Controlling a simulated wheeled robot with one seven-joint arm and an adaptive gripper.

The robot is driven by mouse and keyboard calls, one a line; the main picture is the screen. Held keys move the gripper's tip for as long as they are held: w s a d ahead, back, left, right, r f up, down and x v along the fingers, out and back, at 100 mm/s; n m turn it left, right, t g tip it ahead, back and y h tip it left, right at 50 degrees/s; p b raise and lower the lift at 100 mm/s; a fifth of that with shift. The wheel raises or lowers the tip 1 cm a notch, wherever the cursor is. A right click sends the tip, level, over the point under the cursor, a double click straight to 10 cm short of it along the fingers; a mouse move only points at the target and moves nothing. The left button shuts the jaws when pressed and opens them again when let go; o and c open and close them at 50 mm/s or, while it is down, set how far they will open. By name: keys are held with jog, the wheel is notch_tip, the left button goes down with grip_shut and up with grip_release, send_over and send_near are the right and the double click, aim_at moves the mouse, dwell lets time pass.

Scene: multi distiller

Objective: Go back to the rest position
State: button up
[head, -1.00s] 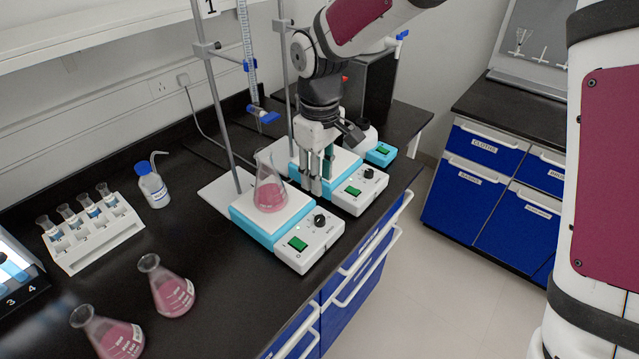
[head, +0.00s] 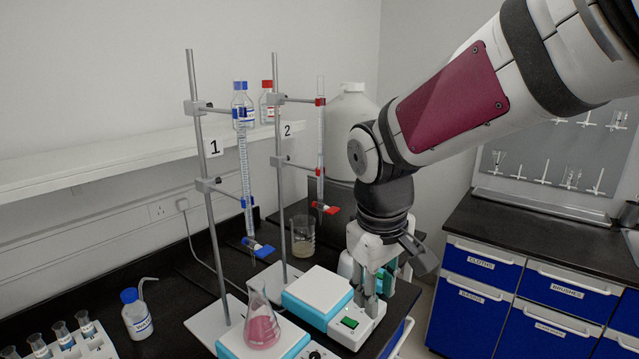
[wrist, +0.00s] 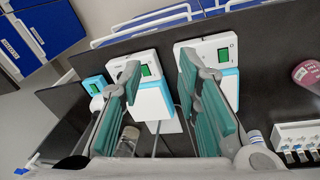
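My gripper (head: 372,285) hangs fingers-down in front of the right-hand hotplate stirrer (head: 325,300) at stand 2, partly hiding its control panel. In the wrist view my gripper (wrist: 160,75) has its two teal-padded fingers well apart, with nothing held between them. A conical flask of pink liquid (head: 263,328) stands upright on the left-hand stirrer (head: 285,345), apart from the gripper. The stirrer plate at stand 2 looks bare.
Stand 1 (head: 200,130) holds a blue-tapped burette (head: 245,170); stand 2 (head: 279,200) holds a red-tapped one (head: 320,150). A beaker (head: 303,237) stands behind. A wash bottle (head: 136,315) and vial rack (head: 75,340) are at left. Open floor separates the benches.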

jog(key=s+d+r+m+t, duration=0.1)
jog(key=s+d+r+m, duration=0.1)
jog(key=s+d, duration=0.3)
jog(key=s+d+r+m+t, duration=0.2)
jog(key=s+d+m, duration=0.3)
jog(key=s, duration=0.7)
jog(key=shift+d+r+y, duration=0.2)
jog(key=shift+r+y, duration=0.2)
jog(key=shift+r, duration=0.05)
jog(key=shift+a, duration=0.1)
